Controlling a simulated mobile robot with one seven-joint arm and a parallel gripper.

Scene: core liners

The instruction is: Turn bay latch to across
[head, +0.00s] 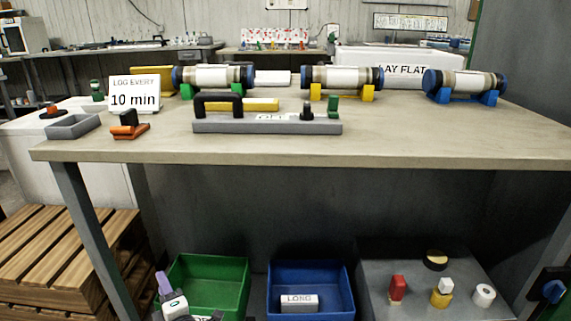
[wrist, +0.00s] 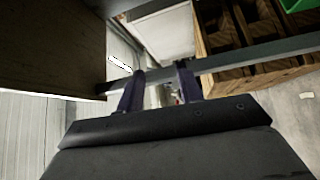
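No part in view is clearly marked as the bay latch. A dark plate with a blue round knob (head: 553,291) shows at the lower right edge of the head view, partly cut off; I cannot tell whether it is the latch or how it is turned. My gripper (wrist: 160,73) is open in the wrist view, its two dark purple fingers apart with nothing held between them. In the head view a purple finger and white part, seemingly of my gripper, show at the lower left, below the tabletop and beside the green bin (head: 208,287).
The workbench (head: 400,145) carries a grey bar with a black handle (head: 265,126), several core liners on cradles and a "10 min" sign (head: 134,95). Below stand a blue bin (head: 311,292) and a grey box with small pieces. Wooden pallets (head: 65,255) stand left of the table leg (head: 95,235).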

